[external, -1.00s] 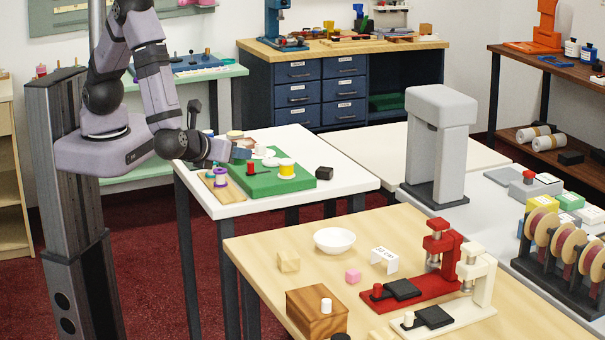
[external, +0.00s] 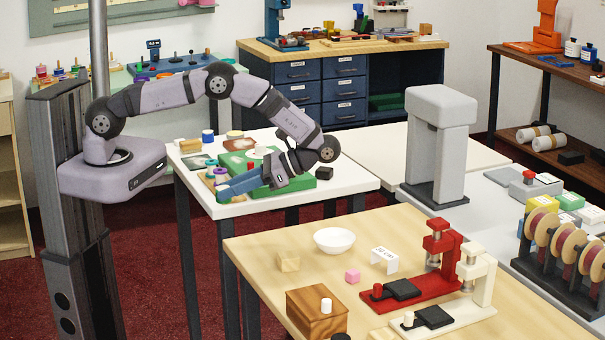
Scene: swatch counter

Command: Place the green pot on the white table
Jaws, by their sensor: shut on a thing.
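My gripper (external: 236,186) reaches down and left over the near part of the white table (external: 236,208), low beside the green block (external: 311,186). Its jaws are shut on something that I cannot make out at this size. I cannot pick out a green pot with certainty.
A small black block (external: 325,172) sits right of the green block. Several small items, including a blue-and-white pot (external: 208,136), crowd the white table's back left. The wooden table (external: 262,254) in front holds a white bowl (external: 334,240). Bare white tabletop shows along the front right.

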